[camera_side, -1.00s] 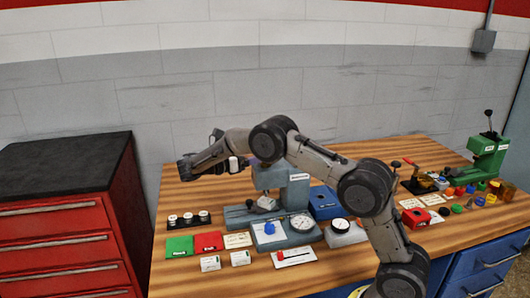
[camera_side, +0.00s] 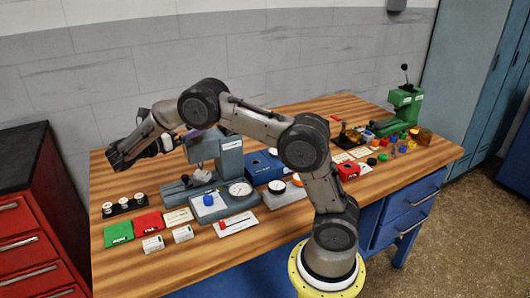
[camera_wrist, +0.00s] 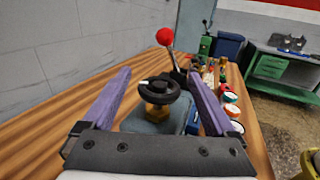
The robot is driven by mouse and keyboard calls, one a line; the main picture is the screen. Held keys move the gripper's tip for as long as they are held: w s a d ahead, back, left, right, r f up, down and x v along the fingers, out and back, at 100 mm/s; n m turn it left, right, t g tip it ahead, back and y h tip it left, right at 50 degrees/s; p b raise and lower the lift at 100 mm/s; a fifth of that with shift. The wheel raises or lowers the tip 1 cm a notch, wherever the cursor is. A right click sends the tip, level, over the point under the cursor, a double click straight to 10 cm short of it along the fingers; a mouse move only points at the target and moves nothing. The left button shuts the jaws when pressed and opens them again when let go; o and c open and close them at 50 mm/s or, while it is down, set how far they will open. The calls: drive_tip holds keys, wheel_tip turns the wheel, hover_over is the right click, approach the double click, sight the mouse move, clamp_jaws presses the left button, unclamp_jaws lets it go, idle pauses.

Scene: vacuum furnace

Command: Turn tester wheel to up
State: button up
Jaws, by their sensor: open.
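The tester (camera_side: 230,158) is a grey machine with an upright column and a pale label, standing mid-bench in the side view. Its wheel (camera_wrist: 158,90) is a black handwheel above a brass-coloured part, seen in the wrist view; I cannot make it out in the side view. A lever with a red ball (camera_wrist: 165,37) stands behind the wheel. My gripper (camera_wrist: 158,76) is open, its two purple fingers to the left and right of the wheel, with visible gaps. In the side view my gripper (camera_side: 192,135) points right, at the top of the tester.
A dial gauge (camera_side: 240,189) and a blue box (camera_side: 262,168) are beside the tester. Green (camera_side: 118,232) and red (camera_side: 148,222) pads lie at front left. A green press (camera_side: 404,106) stands at far right. A red cabinet (camera_side: 25,225) is left of the bench.

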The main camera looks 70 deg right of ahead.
drive_tip(key=n+t, duration=0.3)
drive_tip(key=t, duration=0.2)
drive_tip(key=n+t+h, duration=0.1)
drive_tip(key=n+t, duration=0.3)
drive_tip(key=t, duration=0.2)
drive_tip(key=shift+s, duration=0.15)
drive_tip(key=v, duration=1.4)
drive_tip(key=s+d+r+m+g+y, duration=0.2)
drive_tip(key=s+d+r+m+y, duration=0.15)
drive_tip(key=s, duration=0.35)
drive_tip(key=s+d+r+m+g+y, duration=0.2)
drive_tip(key=s+d+r+m, duration=0.3)
drive_tip(key=s, duration=0.2)
drive_tip(key=s+a+f+m+t+y, duration=0.3)
drive_tip(key=s+a+f+m+y, duration=0.3)
drive_tip(key=s+a+m+y, duration=0.2)
drive_tip(key=shift+s+a+t, duration=0.3)
drive_tip(key=shift+s, duration=0.7)
drive_tip(key=shift+y, duration=0.25)
